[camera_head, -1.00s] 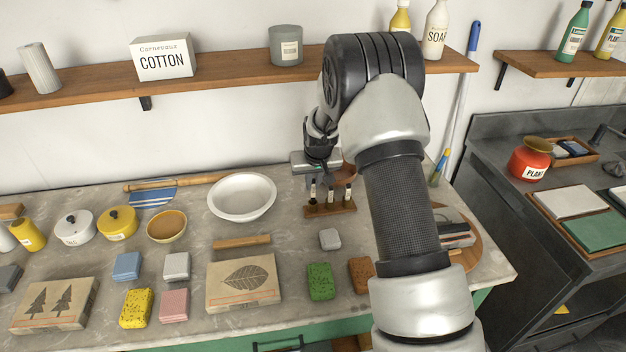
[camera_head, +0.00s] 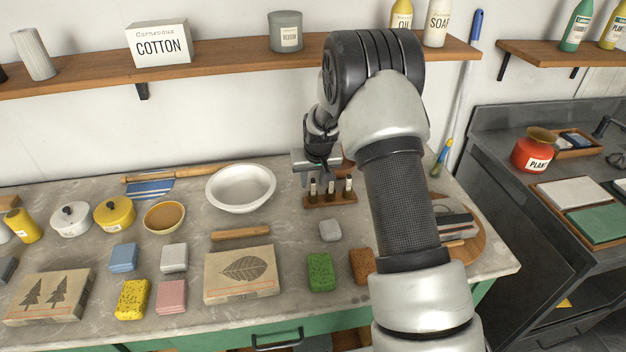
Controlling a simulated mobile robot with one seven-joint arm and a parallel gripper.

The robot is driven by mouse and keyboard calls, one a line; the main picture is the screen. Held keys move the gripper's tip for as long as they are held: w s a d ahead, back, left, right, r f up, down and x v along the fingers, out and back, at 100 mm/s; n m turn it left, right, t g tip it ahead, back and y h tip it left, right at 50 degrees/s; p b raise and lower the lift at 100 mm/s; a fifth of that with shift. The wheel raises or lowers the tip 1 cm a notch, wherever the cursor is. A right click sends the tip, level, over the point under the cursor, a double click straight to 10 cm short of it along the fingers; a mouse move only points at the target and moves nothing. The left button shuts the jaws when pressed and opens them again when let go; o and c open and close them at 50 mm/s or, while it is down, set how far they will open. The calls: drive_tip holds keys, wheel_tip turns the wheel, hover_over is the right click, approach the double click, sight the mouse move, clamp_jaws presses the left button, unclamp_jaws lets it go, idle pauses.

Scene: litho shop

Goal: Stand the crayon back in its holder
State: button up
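A small brown wooden holder (camera_head: 331,200) stands near the back of the stone worktop, to the right of the white bowl. Several short dark crayons with pale bands (camera_head: 330,188) stand upright in or at it; whether each is seated in a slot is too small to tell. My gripper (camera_head: 316,170) points down just above and behind the holder, at its left end. Its fingers are small and partly hidden behind the crayons and my arm. I cannot tell whether it holds a crayon.
A white bowl (camera_head: 240,188) and a short wooden stick (camera_head: 240,233) lie left of the holder. A grey block (camera_head: 330,230) and a green sponge (camera_head: 320,272) lie in front. A wooden shelf (camera_head: 230,62) runs above. A round wooden board (camera_head: 466,238) is partly behind my arm.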

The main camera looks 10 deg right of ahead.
drive_tip(key=v, duration=1.7)
drive_tip(key=shift+r+b, duration=0.25)
drive_tip(key=shift+b, duration=0.05)
drive_tip(key=s+r+p, duration=0.1)
drive_tip(key=s+r, duration=0.7)
drive_tip(key=s, duration=0.4)
drive_tip(key=s+r+p, duration=0.2)
drive_tip(key=s+r, duration=0.5)
drive_tip(key=s, duration=0.5)
drive_tip(key=s+t, duration=0.1)
drive_tip(key=s, duration=0.8)
drive_tip(key=shift+f, duration=0.25)
drive_tip(key=shift+s, duration=0.2)
